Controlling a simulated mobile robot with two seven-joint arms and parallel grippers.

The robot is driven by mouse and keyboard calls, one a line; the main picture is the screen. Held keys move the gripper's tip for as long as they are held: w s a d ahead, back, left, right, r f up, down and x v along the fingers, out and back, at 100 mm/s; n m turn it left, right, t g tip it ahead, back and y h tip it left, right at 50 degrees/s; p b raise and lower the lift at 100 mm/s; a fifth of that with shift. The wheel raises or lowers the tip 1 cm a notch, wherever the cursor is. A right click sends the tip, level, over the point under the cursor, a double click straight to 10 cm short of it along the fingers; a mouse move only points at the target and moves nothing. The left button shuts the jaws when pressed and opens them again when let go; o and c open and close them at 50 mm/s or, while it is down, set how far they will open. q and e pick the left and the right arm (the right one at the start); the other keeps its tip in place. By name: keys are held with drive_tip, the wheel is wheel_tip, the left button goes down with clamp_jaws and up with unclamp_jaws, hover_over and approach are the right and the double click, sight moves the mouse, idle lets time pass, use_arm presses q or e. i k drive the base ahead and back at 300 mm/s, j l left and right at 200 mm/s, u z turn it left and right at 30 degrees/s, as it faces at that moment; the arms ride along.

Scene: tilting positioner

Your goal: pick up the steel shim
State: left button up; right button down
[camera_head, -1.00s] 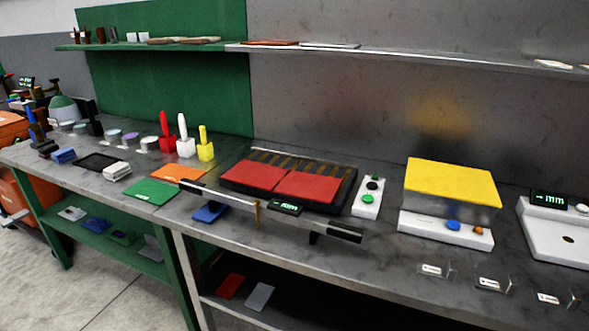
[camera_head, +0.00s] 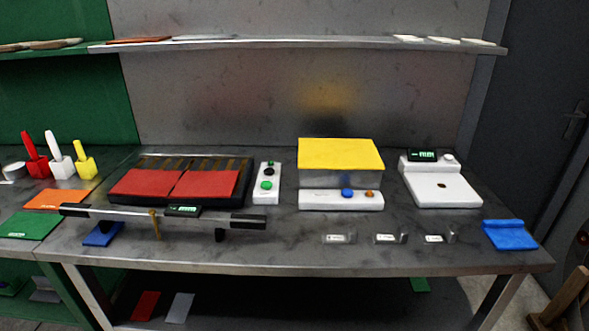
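I cannot tell for sure which thing is the steel shim. Three small grey, metallic-looking pieces with white labels stand in a row near the bench's front edge: a left one (camera_head: 338,238), a middle one (camera_head: 388,238) and a right one (camera_head: 436,238). Their labels are too small to read. A flat grey plate (camera_head: 180,307) lies on the lower shelf beside a red plate (camera_head: 145,305). Neither of my grippers is in view.
The grey bench (camera_head: 290,255) carries a black-framed fixture with red plates (camera_head: 205,184), a long bar with a display (camera_head: 240,221), a yellow-topped machine (camera_head: 341,154), a white display unit (camera_head: 440,187) and a blue tray (camera_head: 509,236). A shelf (camera_head: 300,45) runs above.

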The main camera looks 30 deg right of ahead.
sight(351, 237)
drive_tip(key=k+j+z, duration=0.1)
drive_tip(key=z, duration=1.35)
drive_tip(key=k+l, duration=0.05)
drive_tip(key=l, duration=0.05)
